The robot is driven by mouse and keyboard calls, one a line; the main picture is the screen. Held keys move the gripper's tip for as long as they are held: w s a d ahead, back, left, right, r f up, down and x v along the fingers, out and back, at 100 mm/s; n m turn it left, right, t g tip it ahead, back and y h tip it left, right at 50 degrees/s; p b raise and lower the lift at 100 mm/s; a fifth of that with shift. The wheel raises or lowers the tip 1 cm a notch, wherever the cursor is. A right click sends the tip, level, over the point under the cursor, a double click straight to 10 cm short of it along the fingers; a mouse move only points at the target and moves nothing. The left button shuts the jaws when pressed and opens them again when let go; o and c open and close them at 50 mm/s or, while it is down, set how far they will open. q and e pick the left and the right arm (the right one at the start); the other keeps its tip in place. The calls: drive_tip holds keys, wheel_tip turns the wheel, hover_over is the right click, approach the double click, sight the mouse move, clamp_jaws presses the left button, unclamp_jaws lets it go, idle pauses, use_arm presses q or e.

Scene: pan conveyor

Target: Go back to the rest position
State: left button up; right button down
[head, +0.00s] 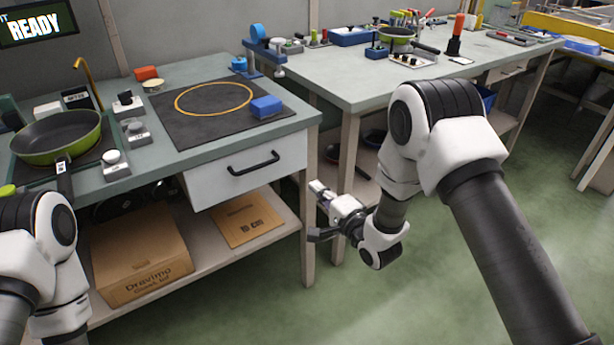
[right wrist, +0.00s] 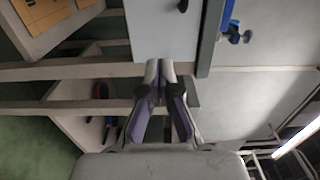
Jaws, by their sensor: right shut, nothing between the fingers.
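My right gripper (head: 318,188) hangs in front of the gap between the two benches, below bench-top height, with its fingers towards the left. In the right wrist view its fingers (right wrist: 160,70) meet at the tips with nothing between them. It looks clear of the bench leg and drawer, though the exact distance is hard to judge. My left arm shows only as white and black links at the lower left of the head view. The left gripper is out of frame.
A green pan (head: 57,137) sits at the left of the near bench. A dark mat (head: 190,132) with a yellow ring carries a blue block (head: 266,106). Below are a drawer (head: 247,171) and a cardboard box (head: 135,250). Tools crowd the right bench (head: 350,85). Green floor lies open in front.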

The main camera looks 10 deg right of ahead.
drive_tip(key=s+d+f+g+h, duration=0.2)
drive_tip(key=s+f+g, duration=0.2)
drive_tip(key=s+f, duration=0.8)
drive_tip(key=s+d+f+n+g+h, duration=0.2)
drive_tip(key=s+f+n+g, duration=0.25)
drive_tip(key=s+f, duration=0.4)
drive_tip(key=s+d+f+n+g+h, duration=0.25)
drive_tip(key=s+f+g, duration=0.25)
drive_tip(key=s, duration=0.7)
drive_tip(key=s+n+g, duration=0.4)
drive_tip(key=s+n, duration=0.2)
drive_tip(key=s, duration=0.2)
wheel_tip(320, 180, up, 20)
drive_tip(key=p, duration=1.9)
drive_tip(key=shift+w+d+f+n, duration=0.2)
drive_tip(key=shift+d+n, duration=0.1)
drive_tip(key=shift+t, duration=0.25)
